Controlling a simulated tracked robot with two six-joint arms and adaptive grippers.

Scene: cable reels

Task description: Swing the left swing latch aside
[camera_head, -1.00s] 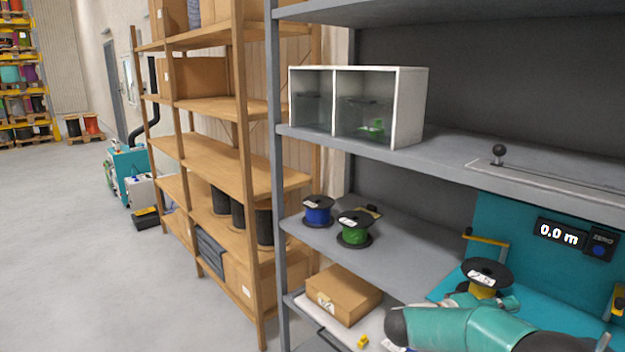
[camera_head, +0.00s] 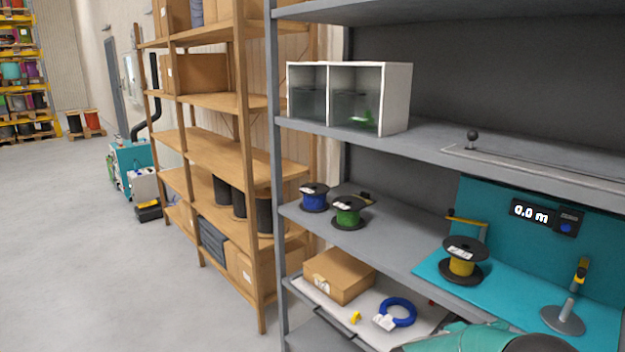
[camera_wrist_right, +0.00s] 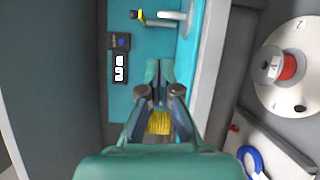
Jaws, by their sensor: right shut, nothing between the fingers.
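I cannot tell for sure which part is the left swing latch. A yellow bar with a black end (camera_head: 467,220) stands against the teal panel, behind a black reel of yellow cable (camera_head: 462,262). To the right, a yellow and black lever (camera_head: 582,271) sits on a post with a round grey base (camera_head: 563,320); the lever also shows in the right wrist view (camera_wrist_right: 138,15). My right gripper (camera_wrist_right: 159,75) is shut and empty in that view, with yellow cable (camera_wrist_right: 159,123) showing between its linkages. In the head view only teal parts of my right arm show at the bottom. My left gripper is out of view.
A 0.0 m display (camera_head: 543,215) is on the teal panel. Blue (camera_head: 314,198) and green (camera_head: 348,212) reels stand left on the shelf. Below are a cardboard box (camera_head: 338,275) and blue coil (camera_head: 398,312). A two-compartment white box (camera_head: 398,98) stands above.

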